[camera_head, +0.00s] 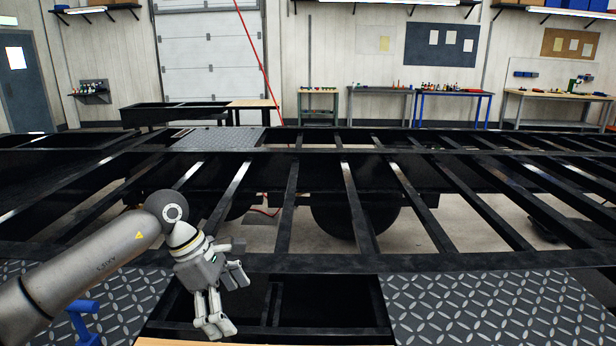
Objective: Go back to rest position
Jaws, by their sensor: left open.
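My left gripper (222,303) is at the lower left, at the end of my grey arm that comes in from the left. Its fingers are apart and nothing shows between them. It hangs over the dark opening between two diamond-plate panels, near the front beam of the black trailer frame (330,263). My right gripper is not in view.
A blue object (82,322) sits by the left diamond plate, partly hidden by my arm. Another diamond plate (480,306) is at the lower right. Open gaps lie between the frame's crossbars. Workbenches (450,94) stand along the far wall.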

